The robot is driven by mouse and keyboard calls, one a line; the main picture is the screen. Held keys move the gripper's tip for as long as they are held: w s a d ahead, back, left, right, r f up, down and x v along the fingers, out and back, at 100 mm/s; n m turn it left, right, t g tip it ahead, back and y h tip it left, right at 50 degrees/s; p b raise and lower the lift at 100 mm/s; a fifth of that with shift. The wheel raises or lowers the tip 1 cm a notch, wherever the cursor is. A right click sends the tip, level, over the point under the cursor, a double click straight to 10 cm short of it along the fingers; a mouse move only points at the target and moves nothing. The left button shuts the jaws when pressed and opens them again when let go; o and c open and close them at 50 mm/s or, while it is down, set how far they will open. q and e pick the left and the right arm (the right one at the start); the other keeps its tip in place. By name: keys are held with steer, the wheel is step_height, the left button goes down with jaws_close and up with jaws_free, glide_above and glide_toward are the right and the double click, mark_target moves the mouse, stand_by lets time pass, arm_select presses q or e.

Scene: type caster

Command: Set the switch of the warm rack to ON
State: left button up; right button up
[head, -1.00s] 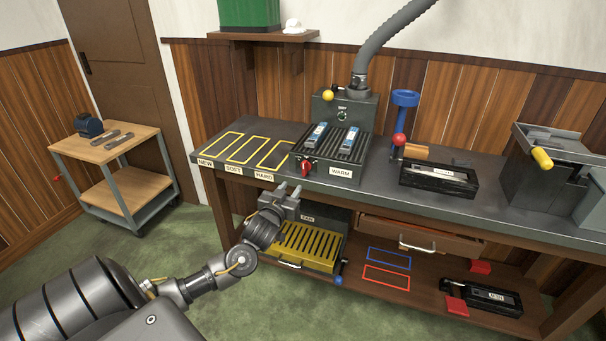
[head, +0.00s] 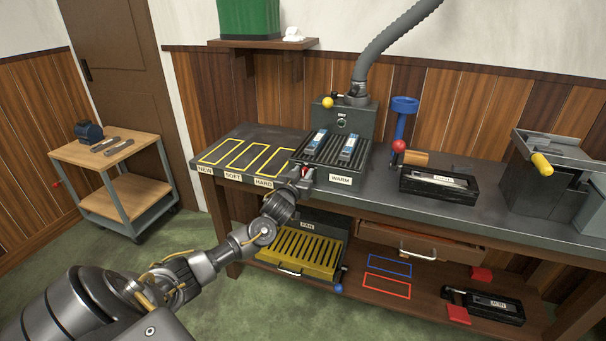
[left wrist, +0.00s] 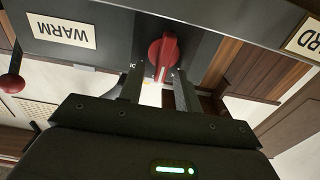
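The warm rack (head: 318,150) is a dark slatted unit on the bench, with a WARM label (head: 340,180) on its front. Its switch is a red knob (head: 305,170) at the front left, mostly hidden by my gripper in the head view. The left wrist view shows the knob (left wrist: 163,52) with a pale mark on its handle; the lettering around it is mostly hidden. My left gripper (head: 303,180) is right in front of the knob. In the wrist view its fingers (left wrist: 156,78) are apart, one on either side of the knob's near end; contact is unclear. My right gripper is not in view.
Two blue-and-white pieces lie on the rack. Yellow outlined spots (head: 232,155) are left of it. A red ball (head: 398,146) on a blue stand and a black tray (head: 440,185) are to the right. A yellow slatted unit (head: 302,252) sits below on the shelf.

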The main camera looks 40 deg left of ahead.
arm_select(q)
steer(key=shift+w, duration=0.2)
steer(key=c, duration=0.7)
steer(key=shift+s, duration=0.1)
jaws_close()
